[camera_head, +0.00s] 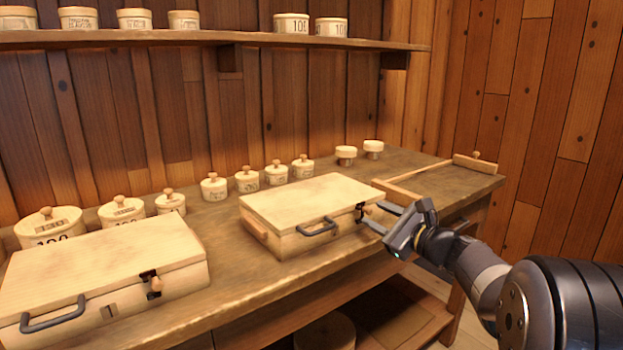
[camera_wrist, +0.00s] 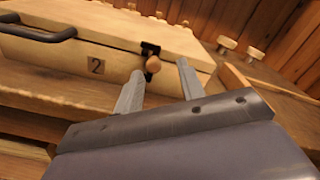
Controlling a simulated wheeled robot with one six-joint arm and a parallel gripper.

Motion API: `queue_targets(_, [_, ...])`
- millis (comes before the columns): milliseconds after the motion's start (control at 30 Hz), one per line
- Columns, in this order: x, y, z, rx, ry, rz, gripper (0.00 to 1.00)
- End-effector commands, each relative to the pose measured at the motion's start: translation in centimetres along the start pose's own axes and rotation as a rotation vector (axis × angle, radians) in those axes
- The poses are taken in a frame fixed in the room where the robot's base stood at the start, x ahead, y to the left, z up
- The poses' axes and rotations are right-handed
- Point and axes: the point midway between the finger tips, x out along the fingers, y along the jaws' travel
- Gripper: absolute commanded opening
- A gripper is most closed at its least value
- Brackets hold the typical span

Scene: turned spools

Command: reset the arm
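My gripper (camera_head: 377,217) is open, with its two fingers apart and nothing between them. It is in front of the right end of the middle wooden case, close to the latch knob (camera_head: 366,210). In the wrist view my gripper (camera_wrist: 160,90) has its fingers spread, pointing at the case marked 2 (camera_wrist: 60,55), with the knob (camera_wrist: 153,64) in line between the fingertips. I cannot tell whether a finger touches the case. My arm reaches in from the lower right of the head view.
The closed middle case (camera_head: 310,205) and another closed case (camera_head: 100,275) lie on the workbench (camera_head: 225,235). Several lidded round tins, such as one tin (camera_head: 213,187), stand behind them. A wooden frame (camera_head: 410,185) lies at right. A shelf (camera_head: 200,42) with tins hangs above.

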Motion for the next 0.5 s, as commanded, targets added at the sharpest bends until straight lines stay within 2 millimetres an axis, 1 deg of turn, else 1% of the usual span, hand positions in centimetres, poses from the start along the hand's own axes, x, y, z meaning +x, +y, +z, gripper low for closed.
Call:
queue_targets(67, [0.0, -0.3, 0.2, 0.058, 0.001, 0.001, 0.37])
queue_targets(500, [0.0, -0.3, -0.9, 0.384, 0.002, 0.001, 0.37])
